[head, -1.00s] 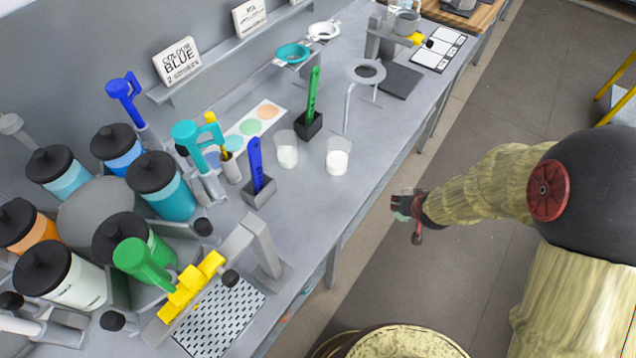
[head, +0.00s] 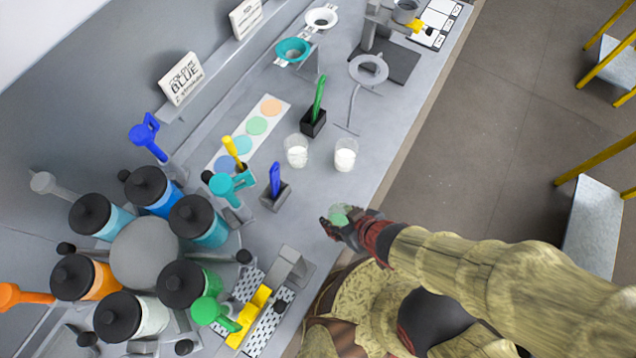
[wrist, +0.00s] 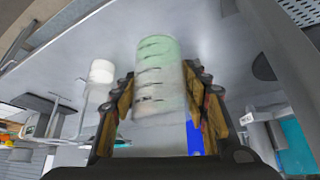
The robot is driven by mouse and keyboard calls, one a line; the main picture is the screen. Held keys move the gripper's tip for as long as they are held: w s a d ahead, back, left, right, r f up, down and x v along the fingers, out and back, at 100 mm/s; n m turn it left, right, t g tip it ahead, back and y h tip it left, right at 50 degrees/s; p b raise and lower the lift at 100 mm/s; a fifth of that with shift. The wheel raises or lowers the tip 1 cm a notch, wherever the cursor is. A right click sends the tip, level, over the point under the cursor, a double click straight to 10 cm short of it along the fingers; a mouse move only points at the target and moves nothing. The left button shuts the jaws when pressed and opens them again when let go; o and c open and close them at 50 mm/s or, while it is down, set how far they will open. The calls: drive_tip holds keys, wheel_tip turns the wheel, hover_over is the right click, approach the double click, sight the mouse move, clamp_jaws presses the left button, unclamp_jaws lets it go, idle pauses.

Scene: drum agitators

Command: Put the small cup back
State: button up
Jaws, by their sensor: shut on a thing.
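My gripper (head: 348,226) is shut on a clear small cup (head: 339,213) with a pale green tint, near the bench's front edge. In the wrist view the cup (wrist: 160,72) stands between the two fingers (wrist: 161,110), with dark ring marks on its wall. I cannot tell whether the cup touches the bench. Two other clear cups with white contents, a left one (head: 297,151) and a right one (head: 345,156), stand on the bench farther back.
A blue scoop in a grey holder (head: 274,196) and a green scoop in a black holder (head: 313,122) stand nearby. A ring stand (head: 368,70) is at the back. A carousel of lidded drums (head: 145,253) fills the left. Bare bench (head: 335,190) lies behind my gripper.

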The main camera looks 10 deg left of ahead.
sight(336, 209)
drive_tip(key=shift+s+a+r, duration=0.15)
drive_tip(key=shift+s+r, duration=0.05)
drive_tip(key=shift+s, duration=0.1)
drive_tip(key=shift+w+a+f+b, duration=0.2)
drive_tip(key=shift+w+f+b, duration=0.05)
drive_tip(key=shift+f+b, duration=0.15)
drive_tip(key=w+b, duration=0.1)
drive_tip(key=w+f+b, duration=0.1)
drive_tip(key=w+a+b, duration=0.1)
drive_tip(key=shift+w+a+f, duration=0.1)
drive_tip(key=shift+f, duration=0.15)
drive_tip(key=w+a+f+b, duration=0.1)
drive_tip(key=w+f, duration=0.1)
drive_tip(key=w, duration=0.1)
drive_tip(key=w+a+f+b, duration=0.1)
drive_tip(key=w+f, duration=0.1)
drive_tip(key=w+a+f+b, duration=0.1)
drive_tip(key=w+f+b, duration=0.1)
drive_tip(key=w+f, duration=0.1)
drive_tip(key=shift+w+a, duration=0.2)
drive_tip(key=shift+w, duration=0.1)
drive_tip(key=shift+w+a+f+b, duration=0.1)
drive_tip(key=shift+f+b, duration=0.15)
drive_tip(key=shift+f, duration=0.4)
drive_tip(key=shift+w+d+f+b, duration=0.1)
drive_tip(key=shift+f+b, duration=0.15)
drive_tip(key=shift+f, duration=0.35)
drive_tip(key=shift+w+a+f+b, duration=0.1)
drive_tip(key=shift+f+b, duration=0.15)
drive_tip(key=shift+f, duration=0.4)
